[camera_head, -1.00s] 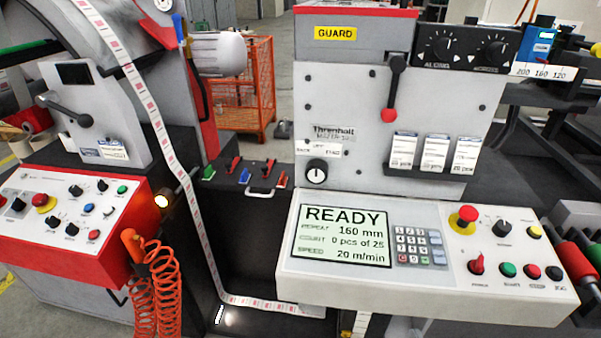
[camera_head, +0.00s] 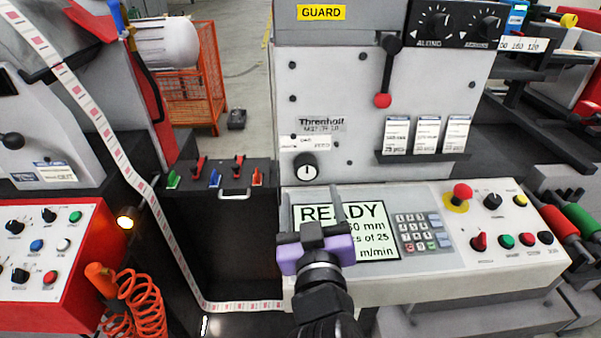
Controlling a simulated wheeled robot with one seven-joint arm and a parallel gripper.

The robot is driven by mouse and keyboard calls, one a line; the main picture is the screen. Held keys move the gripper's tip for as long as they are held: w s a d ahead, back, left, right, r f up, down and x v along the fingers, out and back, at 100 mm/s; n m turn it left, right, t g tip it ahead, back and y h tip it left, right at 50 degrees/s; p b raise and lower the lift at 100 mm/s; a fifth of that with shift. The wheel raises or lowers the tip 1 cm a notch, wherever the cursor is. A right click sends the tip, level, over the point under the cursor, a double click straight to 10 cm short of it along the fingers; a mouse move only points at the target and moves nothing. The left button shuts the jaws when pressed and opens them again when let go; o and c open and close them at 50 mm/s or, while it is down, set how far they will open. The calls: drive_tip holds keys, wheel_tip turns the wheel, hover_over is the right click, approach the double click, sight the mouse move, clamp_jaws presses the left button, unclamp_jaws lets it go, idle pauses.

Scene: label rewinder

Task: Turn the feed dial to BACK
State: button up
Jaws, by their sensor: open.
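The feed dial (camera_head: 306,166) is a small black knob on the lower left of the light grey machine face. A small label plate above it bears tiny print, too small to read surely now. Its white pointer mark looks about upright, between the label's left and right words. My gripper (camera_head: 312,207) comes up from the bottom with its purple body below the dial. Its two grey fingers are spread apart and empty, pointing up toward the dial. It is apart from the dial and covers the left part of the READY display (camera_head: 375,240).
Small coloured levers (camera_head: 236,172) stand to the left. The panel carries a keypad (camera_head: 420,232) and a red emergency button (camera_head: 462,192). A label web runs down the left.

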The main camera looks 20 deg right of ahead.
sight(305, 172)
drive_tip(key=p+x, duration=0.1)
drive_tip(key=x, duration=0.6)
drive_tip(key=shift+w, duration=0.15)
drive_tip(key=c, duration=1.4)
drive_tip(key=shift+o, duration=0.2)
drive_tip(key=shift+n, duration=0.3)
drive_tip(key=n+p, duration=0.1)
drive_tip(key=n, duration=0.2)
drive_tip(key=shift+a+p, duration=0.1)
drive_tip(key=shift+p, duration=0.2)
drive_tip(key=shift+n+p, duration=0.85)
drive_tip(key=shift+n, duration=1.25)
drive_tip(key=shift+f, duration=0.1)
